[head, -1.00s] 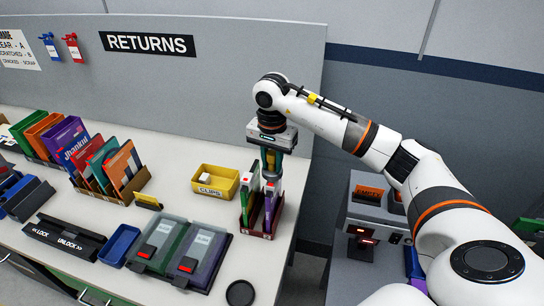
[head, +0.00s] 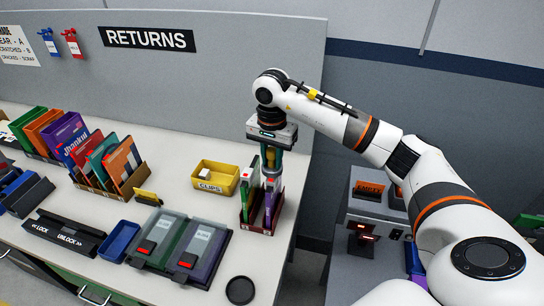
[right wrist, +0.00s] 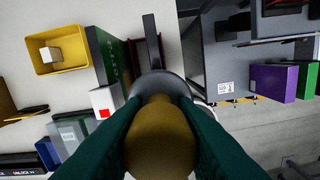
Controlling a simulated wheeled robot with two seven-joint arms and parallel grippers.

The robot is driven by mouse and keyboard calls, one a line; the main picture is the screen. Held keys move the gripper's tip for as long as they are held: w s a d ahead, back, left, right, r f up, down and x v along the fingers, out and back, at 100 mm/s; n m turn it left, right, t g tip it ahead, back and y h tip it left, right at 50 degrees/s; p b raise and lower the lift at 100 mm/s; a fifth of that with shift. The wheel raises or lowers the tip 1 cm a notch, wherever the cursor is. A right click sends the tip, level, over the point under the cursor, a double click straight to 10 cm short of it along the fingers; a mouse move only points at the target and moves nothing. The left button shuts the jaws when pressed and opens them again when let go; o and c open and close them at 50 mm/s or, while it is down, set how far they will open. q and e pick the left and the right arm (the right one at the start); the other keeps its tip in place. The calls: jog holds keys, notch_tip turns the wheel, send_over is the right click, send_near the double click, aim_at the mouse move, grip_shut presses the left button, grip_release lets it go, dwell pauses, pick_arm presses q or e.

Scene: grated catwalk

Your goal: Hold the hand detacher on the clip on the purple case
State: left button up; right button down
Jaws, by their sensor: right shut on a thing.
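My right gripper (head: 271,150) is shut on the hand detacher (head: 271,159), gripping its brass-yellow handle, which also shows in the right wrist view (right wrist: 160,140) above a grey round base. The detacher is upright over the purple case (head: 268,211), which stands on edge in a small dark red rack. The detacher's lower end is at the top of the purple case, where the clip is largely hidden; I cannot tell if they touch. A green case (head: 247,202) with a white and red clip (right wrist: 105,100) stands just left. My left gripper is not in view.
A yellow clips bin (head: 216,186) stands left of the rack, holding a white clip. Two flat cases, a blue tray (head: 119,241) and a lock/unlock block lie further left. A black disc (head: 240,290) lies in front. The table's right edge is close to the rack.

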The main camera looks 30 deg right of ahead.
jog(key=shift+f+b, duration=0.65)
dwell(0.3)
jog(key=shift+r+p, duration=1.95)
jog(key=shift+r, duration=1.6)
jog(key=shift+f, duration=0.15)
